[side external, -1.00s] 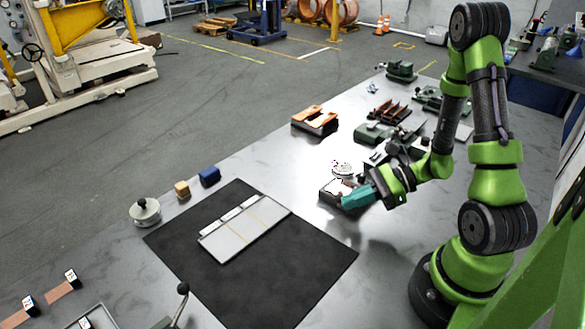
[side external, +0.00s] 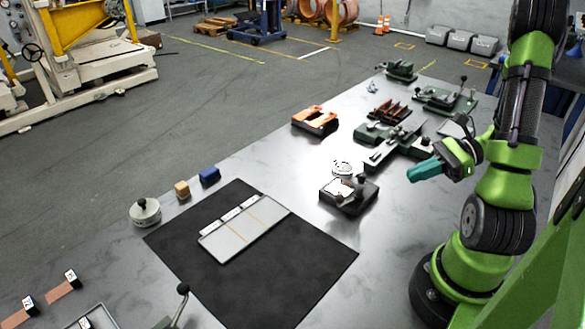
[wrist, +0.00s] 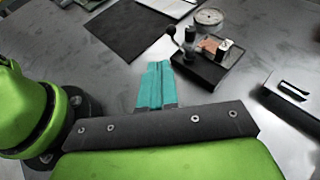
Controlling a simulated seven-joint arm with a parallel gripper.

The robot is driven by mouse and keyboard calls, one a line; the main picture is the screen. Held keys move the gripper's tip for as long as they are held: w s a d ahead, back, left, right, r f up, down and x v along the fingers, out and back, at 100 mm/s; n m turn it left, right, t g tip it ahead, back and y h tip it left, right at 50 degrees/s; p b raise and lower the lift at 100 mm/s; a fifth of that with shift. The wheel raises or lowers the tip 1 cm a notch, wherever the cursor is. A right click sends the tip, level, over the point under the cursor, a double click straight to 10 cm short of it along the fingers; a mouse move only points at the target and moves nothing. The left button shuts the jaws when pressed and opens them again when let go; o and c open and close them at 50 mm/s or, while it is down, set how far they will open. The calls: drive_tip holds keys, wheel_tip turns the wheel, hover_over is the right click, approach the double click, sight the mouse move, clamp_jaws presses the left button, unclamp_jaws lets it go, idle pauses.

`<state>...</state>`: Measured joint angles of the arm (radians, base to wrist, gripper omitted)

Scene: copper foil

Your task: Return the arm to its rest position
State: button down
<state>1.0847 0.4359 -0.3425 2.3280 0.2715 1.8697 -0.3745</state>
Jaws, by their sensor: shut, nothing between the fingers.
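My gripper (side external: 411,174) has teal fingers and is shut with nothing between them. In the side external view it hangs above the right part of the metal table, close to my folded arm and right of a dark block fixture (side external: 347,195) with a small post. In the wrist view the teal fingers (wrist: 156,68) point toward the table, and the same fixture (wrist: 200,66) lies ahead and to the right, apart from them. My arm is green and dark grey.
A black mat (side external: 290,290) bears a pale tray (side external: 228,242). An orange-topped fixture (side external: 315,120) and green vises (side external: 374,133) stand behind. Bare table lies below my gripper.

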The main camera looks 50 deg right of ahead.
drive_tip(key=shift+s+d+r, duration=0.25)
drive_tip(key=shift+s+d, duration=0.1)
drive_tip(key=shift+d, duration=0.05)
drive_tip(key=w+a+r+n+h, duration=0.3)
drive_tip(key=a+r+n, duration=0.3)
drive_tip(key=a+n, duration=0.3)
drive_tip(key=w+a+r+n+g+h, duration=0.1)
drive_tip(key=w+a+r+n+h, duration=0.3)
drive_tip(key=a+r+n, duration=0.3)
drive_tip(key=a+n+h, duration=0.1)
drive_tip(key=a+n, duration=0.2)
drive_tip(key=n, duration=0.3)
drive_tip(key=shift+a+r+g, duration=0.15)
drive_tip(key=shift+g, duration=0.15)
